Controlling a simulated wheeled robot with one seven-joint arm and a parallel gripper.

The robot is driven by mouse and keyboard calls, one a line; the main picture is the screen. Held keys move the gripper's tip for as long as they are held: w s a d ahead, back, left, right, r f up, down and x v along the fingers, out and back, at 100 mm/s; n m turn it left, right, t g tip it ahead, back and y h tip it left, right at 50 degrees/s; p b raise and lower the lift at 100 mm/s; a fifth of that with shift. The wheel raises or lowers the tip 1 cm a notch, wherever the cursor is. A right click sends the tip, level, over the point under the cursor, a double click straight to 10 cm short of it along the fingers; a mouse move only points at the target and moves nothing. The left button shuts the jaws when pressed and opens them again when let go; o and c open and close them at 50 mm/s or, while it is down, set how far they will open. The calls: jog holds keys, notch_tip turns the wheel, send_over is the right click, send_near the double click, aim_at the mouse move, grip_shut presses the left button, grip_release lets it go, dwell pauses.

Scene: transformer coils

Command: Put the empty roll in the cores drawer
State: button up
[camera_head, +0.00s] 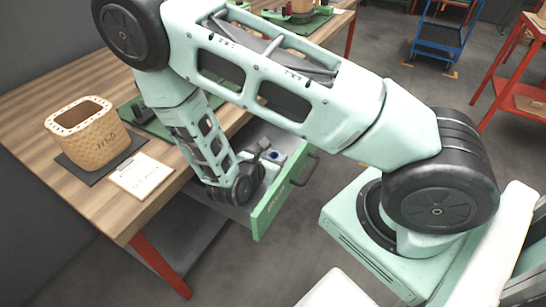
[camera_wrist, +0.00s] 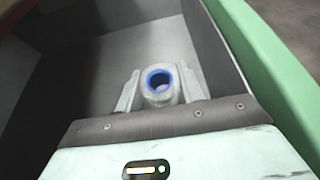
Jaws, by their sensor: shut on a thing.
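The empty roll (camera_wrist: 172,97) is a pale grey tube with a blue ring around its open end. In the wrist view it stands between the two fingers of my gripper (camera_wrist: 161,90), which is shut on it. The open drawer (camera_head: 278,198) has a green front with a dark handle; the writing on it is too small to read. In the wrist view the drawer's grey inside and green front edge (camera_wrist: 252,60) surround the gripper. The gripper (camera_head: 270,154) and roll are within the drawer's outline. Whether the roll touches the floor, I cannot tell.
The wooden table (camera_head: 60,185) carries a tan woven basket-like container (camera_head: 95,140) on a dark mat, a white clipboard (camera_head: 142,176) and a green mat (camera_head: 150,122). A blue cart (camera_head: 437,42) and a red-framed table (camera_head: 515,85) stand farther back. The drawer's floor looks empty around the roll.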

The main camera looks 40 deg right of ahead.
jog(key=shift+f, duration=0.1)
jog(key=shift+s+f+b, duration=0.15)
jog(key=shift+f+b, duration=0.4)
jog(key=o, duration=0.9)
jog(key=shift+f, duration=0.15)
jog(key=shift+o, duration=0.2)
jog(key=shift+r, duration=0.2)
jog(key=v, duration=0.4)
jog(key=r+p+v, duration=0.1)
jog(key=v, duration=0.3)
jog(key=shift+w+d, duration=0.2)
